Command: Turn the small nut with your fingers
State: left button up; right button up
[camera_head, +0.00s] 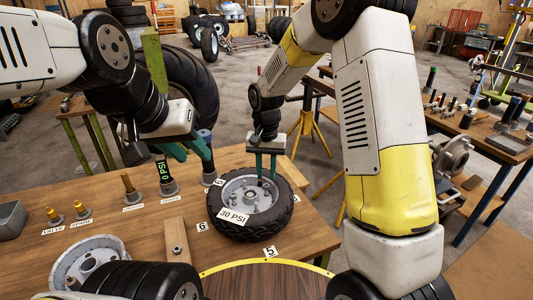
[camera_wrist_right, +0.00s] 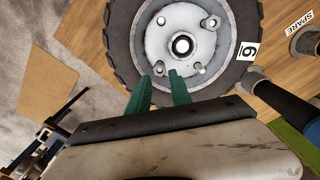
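A wheel with a black tire (camera_head: 284,212) and grey rim (camera_head: 235,188) lies flat on the wooden table. Several small nuts or studs ring its hub; one small nut (camera_wrist_right: 159,68) shows in the right wrist view at the fingertips. My right gripper (camera_head: 266,177) points down over the rim, its green fingers apart; in the right wrist view the gripper (camera_wrist_right: 160,76) has its tips on either side of that nut. I cannot tell whether they touch it. My left gripper (camera_head: 197,163) has its green fingers apart, above the table left of the wheel, with nothing visibly held.
A black tool marked 0 PSI (camera_head: 163,173) and a blue-topped black tool (camera_head: 207,152) stand near my left gripper. Brass fittings (camera_head: 80,209) stand on the left. A bare grey rim (camera_head: 88,262) lies at the front left. A wooden block (camera_head: 176,236) sits beside the wheel.

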aim_at(266, 185)
jog(key=shift+f, duration=1.8)
grip_shut()
jog(key=shift+c, duration=2.2)
grip_release()
grip_shut()
